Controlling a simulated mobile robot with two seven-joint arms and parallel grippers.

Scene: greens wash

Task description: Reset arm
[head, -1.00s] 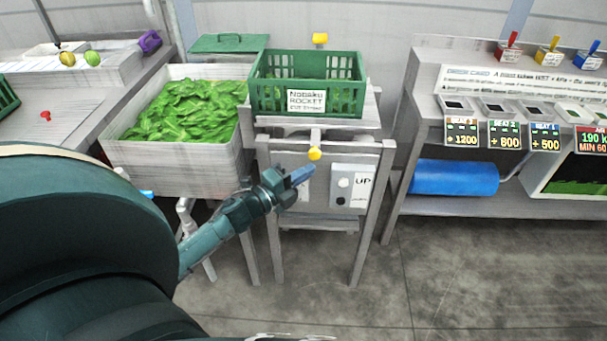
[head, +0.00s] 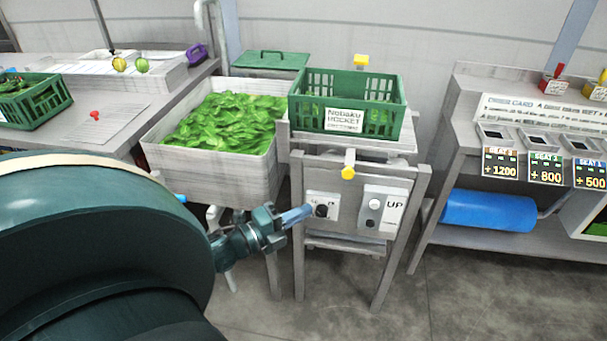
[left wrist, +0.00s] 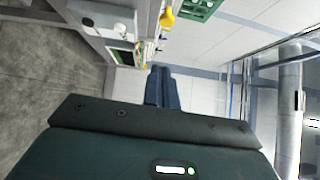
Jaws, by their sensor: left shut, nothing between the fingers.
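My left gripper (head: 297,215) is shut and empty, its blue fingers together. In the head view it hangs in front of the metal stand, with its tip close to the left control plate (head: 323,206). I cannot tell whether it touches that plate. In the left wrist view the shut fingers (left wrist: 161,88) point away toward the wall. My left arm (head: 100,240) fills the lower left of the head view. My right gripper shows in neither view.
A green crate (head: 300,104) stands on the stand, above a yellow knob (head: 348,173) and the UP panel (head: 385,210). A sink of greens (head: 205,170) is left. A bench with a blue roll (head: 488,210) is right. Floor (head: 470,300) is clear.

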